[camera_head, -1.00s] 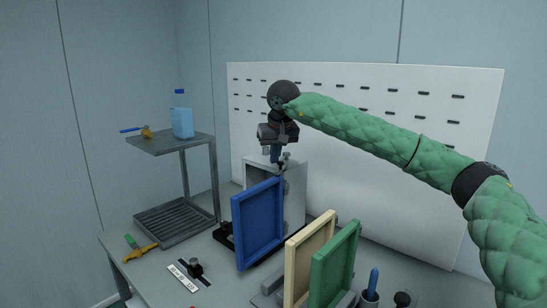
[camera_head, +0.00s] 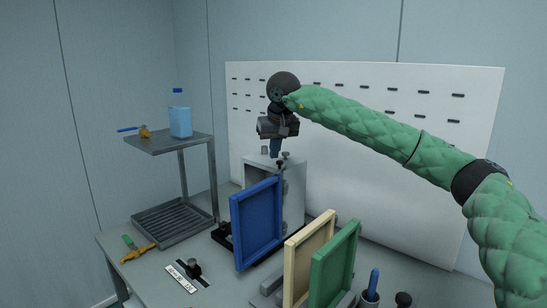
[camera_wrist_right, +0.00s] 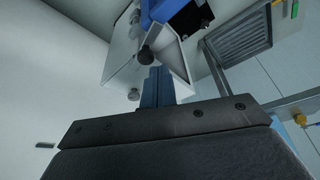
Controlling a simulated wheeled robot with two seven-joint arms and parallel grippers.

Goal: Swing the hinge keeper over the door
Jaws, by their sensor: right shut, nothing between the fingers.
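A pale grey box fixture (camera_head: 291,196) stands at the table's back, before the white board. A blue framed panel (camera_head: 257,224) stands upright at its front; I cannot tell whether it is the door. Small dark knobs (camera_head: 280,164) show at the box's top front edge, and a black knob (camera_wrist_right: 145,55) shows by its opening in the right wrist view. I cannot tell which part is the hinge keeper. My right gripper (camera_head: 275,152) points down just above the box top, its blue fingers (camera_wrist_right: 157,88) shut and empty. My left gripper is out of view.
A cream frame (camera_head: 309,258) and a green frame (camera_head: 335,265) stand upright at front right. A grey two-level shelf (camera_head: 170,142) at left bears a blue bottle (camera_head: 181,121). A labelled strip with a black knob (camera_head: 194,268) lies in front. A cup (camera_head: 369,300) stands at right.

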